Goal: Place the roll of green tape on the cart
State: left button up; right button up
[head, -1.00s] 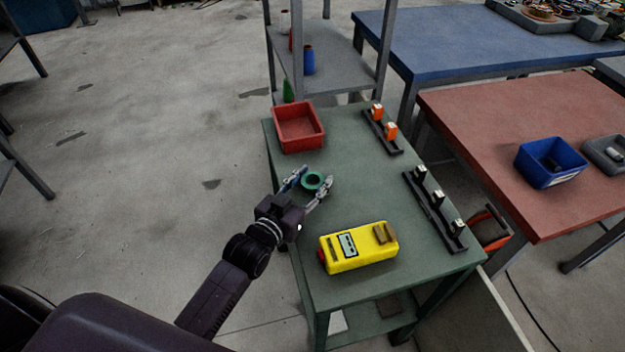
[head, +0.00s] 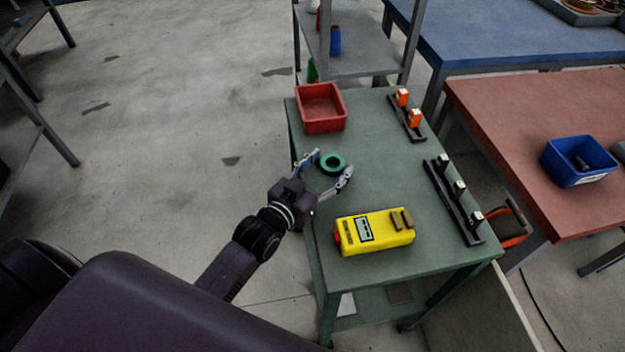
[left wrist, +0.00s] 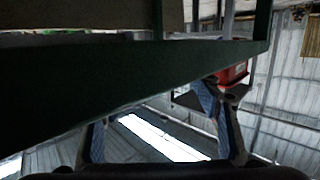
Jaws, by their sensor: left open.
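The roll of green tape (head: 332,164) lies flat on the green table (head: 385,165), near its left edge. My left gripper (head: 331,166) is open, with its fingers around the roll on either side. I see no clear contact with it. In the left wrist view the two fingers (left wrist: 165,125) are apart, the dark green table edge (left wrist: 120,75) crosses the picture, and the roll cannot be made out. My right gripper is out of view.
On the green table are a red bin (head: 321,122) behind the roll, a yellow device (head: 374,232) in front, and two dark racks (head: 450,200) at right. A red-topped table (head: 540,120) with a blue bin (head: 578,165) stands at right. The floor at left is open.

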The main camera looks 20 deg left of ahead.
pick_arm(q)
jog(key=v, duration=1)
